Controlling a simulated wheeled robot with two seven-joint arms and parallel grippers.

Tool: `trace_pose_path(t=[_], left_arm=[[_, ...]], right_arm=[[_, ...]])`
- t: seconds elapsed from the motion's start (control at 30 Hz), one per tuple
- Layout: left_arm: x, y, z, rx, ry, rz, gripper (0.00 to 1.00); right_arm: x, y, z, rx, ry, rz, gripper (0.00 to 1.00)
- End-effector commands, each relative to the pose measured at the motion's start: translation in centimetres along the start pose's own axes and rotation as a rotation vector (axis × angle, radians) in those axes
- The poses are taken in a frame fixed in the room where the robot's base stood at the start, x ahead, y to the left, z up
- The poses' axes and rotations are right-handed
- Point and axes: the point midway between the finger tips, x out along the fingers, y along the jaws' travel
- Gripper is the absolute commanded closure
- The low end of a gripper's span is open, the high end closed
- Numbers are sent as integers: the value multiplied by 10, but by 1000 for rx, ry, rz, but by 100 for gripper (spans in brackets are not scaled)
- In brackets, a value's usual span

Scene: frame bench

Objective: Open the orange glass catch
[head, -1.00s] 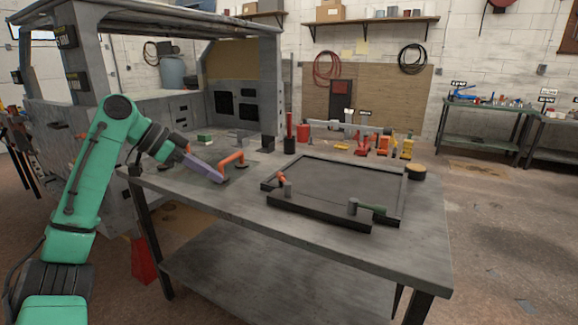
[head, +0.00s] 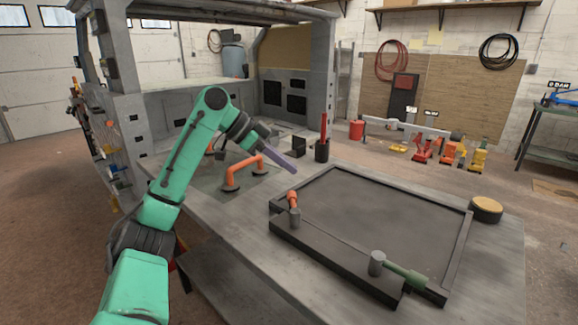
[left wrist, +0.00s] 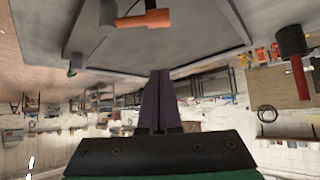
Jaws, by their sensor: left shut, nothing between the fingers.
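The orange glass catch (head: 292,198) sits at the near left corner of the dark frame (head: 455,245), beside a grey post. In the left wrist view the orange catch (left wrist: 146,19) shows at the top, with its grey post to the left. A green catch (head: 405,273) is on the frame's near edge, at the right. My left gripper (head: 290,168), with slim purple fingers, is shut and empty. Its tips are a little behind the orange catch and apart from it. My right gripper is out of view.
An orange-handled suction lifter (head: 245,172) stands on the bench left of the frame. A black cup with a red stick (head: 322,150) is behind the gripper. A round yellow-topped item (head: 487,206) is right of the frame. Several coloured clamps stand further back.

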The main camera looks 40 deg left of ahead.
Motion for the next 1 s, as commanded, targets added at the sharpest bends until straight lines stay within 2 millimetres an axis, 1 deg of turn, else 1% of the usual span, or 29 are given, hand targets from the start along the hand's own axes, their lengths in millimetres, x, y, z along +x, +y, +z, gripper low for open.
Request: trace_pose_path(t=[0.03,0.13,0.3,0.33,0.4,0.53,0.67,0.9,1.0], left_arm=[[13,1,1,0,-1,4,100],[35,1,0,0,-1,4,100],[71,1,0,-1,0,4,100],[70,0,10,-4,-2,0,100],[65,0,24,-4,-3,-1,100],[58,0,35,-2,-1,1,100],[54,0,38,-1,0,0,100],[54,0,37,-1,0,0,100],[54,0,35,-1,1,1,100]], right_arm=[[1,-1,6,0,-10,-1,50],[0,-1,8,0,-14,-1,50],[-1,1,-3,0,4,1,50],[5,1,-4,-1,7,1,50],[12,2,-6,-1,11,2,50],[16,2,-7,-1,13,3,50],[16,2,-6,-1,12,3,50],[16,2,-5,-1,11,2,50],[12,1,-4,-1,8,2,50]])
